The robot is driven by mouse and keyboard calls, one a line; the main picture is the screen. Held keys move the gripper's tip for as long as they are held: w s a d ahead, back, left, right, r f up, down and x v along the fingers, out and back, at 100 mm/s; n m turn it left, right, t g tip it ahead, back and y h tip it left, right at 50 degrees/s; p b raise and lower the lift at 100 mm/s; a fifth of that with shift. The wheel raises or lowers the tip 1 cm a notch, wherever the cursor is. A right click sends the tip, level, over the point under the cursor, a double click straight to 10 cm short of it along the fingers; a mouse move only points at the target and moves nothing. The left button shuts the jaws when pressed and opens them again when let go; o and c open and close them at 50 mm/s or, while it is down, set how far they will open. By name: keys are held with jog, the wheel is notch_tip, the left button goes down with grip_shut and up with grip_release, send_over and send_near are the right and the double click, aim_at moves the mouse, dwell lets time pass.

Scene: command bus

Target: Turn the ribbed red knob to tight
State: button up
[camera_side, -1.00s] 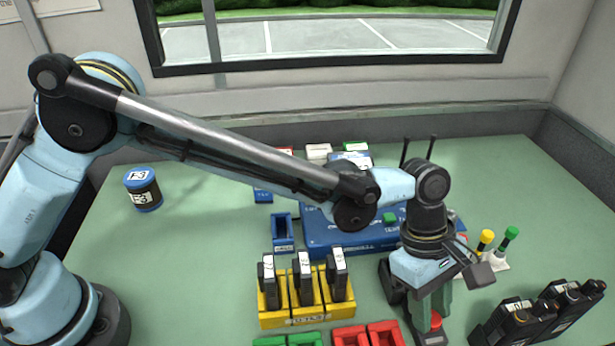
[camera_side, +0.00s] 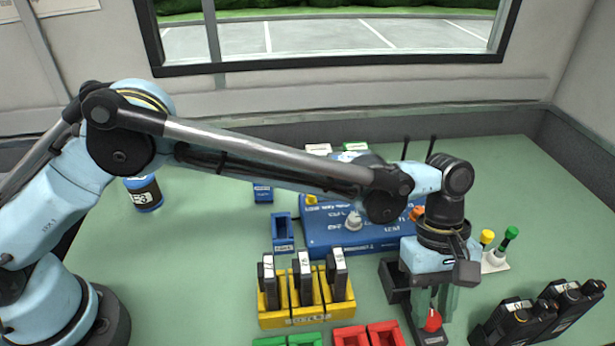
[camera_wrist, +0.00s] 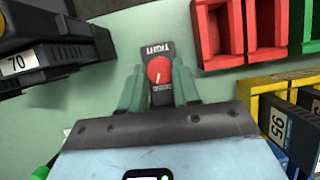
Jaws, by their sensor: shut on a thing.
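The red knob (camera_side: 432,320) sits on a dark block near the front edge of the table, at the lower right of the side view. It also shows in the wrist view (camera_wrist: 159,70), with a white pointer line aimed toward the bottom of the picture. My gripper (camera_side: 432,308) points down at the knob. In the wrist view its green fingers (camera_wrist: 159,86) stand on both sides of the knob, shut on it.
A yellow rack (camera_side: 290,317) with several black radios stands left of my gripper. More black radios (camera_side: 540,312) stand close on the right. Red trays (camera_side: 368,334) are at the front. A blue panel (camera_side: 335,235) lies behind. Open table is at the back right.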

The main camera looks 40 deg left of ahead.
aim_at(435, 313)
jog(key=m, duration=0.2)
jog(key=m+y, duration=0.1)
jog(key=m, duration=0.1)
jog(key=shift+w+d+m+g+y, duration=0.1)
jog(key=shift+d+m+g+y, duration=0.1)
jog(key=shift+m+g+y, duration=0.15)
jog(key=shift+d+m+g+y, duration=0.15)
jog(key=shift+m+y, duration=0.3)
jog(key=shift+m, duration=0.7)
jog(key=shift+a+m+g+y, duration=0.1)
jog(key=shift+m+y, duration=0.3)
jog(key=shift+m, duration=0.7)
jog(key=shift+d, duration=0.1)
jog(key=o, duration=1)
jog(key=shift+o, duration=0.2)
jog(key=shift+r, duration=2.05)
jog(key=s+d+r, duration=0.2)
jog(key=s+r, duration=0.5)
jog(key=s, duration=0.4)
jog(key=shift+s, duration=0.25)
